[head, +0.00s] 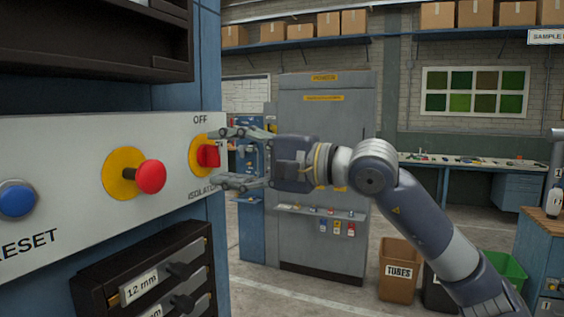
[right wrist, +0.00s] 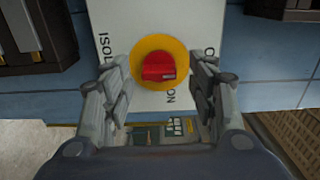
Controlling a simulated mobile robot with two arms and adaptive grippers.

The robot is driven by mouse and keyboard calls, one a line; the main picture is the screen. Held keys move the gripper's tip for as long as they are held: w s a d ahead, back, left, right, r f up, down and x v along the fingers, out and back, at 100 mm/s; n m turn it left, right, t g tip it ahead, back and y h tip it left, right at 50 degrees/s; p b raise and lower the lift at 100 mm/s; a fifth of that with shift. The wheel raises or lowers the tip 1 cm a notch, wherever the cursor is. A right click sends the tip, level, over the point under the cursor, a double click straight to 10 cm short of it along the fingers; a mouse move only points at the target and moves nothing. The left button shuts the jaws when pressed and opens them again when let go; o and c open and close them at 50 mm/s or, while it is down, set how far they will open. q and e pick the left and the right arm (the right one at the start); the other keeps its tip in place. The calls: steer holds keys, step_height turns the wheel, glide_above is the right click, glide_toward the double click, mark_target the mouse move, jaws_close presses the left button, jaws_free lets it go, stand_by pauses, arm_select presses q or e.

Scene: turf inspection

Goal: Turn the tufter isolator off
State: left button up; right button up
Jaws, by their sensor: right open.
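The isolator is a red rotary knob (head: 209,156) on a yellow round plate (head: 196,157). It sits at the right end of a pale panel, with OFF printed above and ISOLATOR below, partly hidden by a finger. My right gripper (head: 218,158) is open, its fingers above and below the knob in the head view. In the right wrist view the red knob (right wrist: 158,67) shows between the open fingers of my right gripper (right wrist: 160,72), with gaps on both sides. Exactly where the knob's pointer stands is hard to tell. My left gripper is not in view.
The same pale panel (head: 75,165) carries a red mushroom button (head: 150,177) and a blue reset button (head: 17,199). Dark drawers (head: 150,280) stick out below it and a dark shelf (head: 95,40) above. A grey cabinet (head: 325,150) stands behind my gripper.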

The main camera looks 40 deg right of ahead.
steer(key=shift+v, duration=1.2)
steer(key=v, duration=0.8)
steer(key=shift+s+d, duration=0.2)
steer(key=shift+d, duration=0.1)
steer(key=shift+f, duration=0.1)
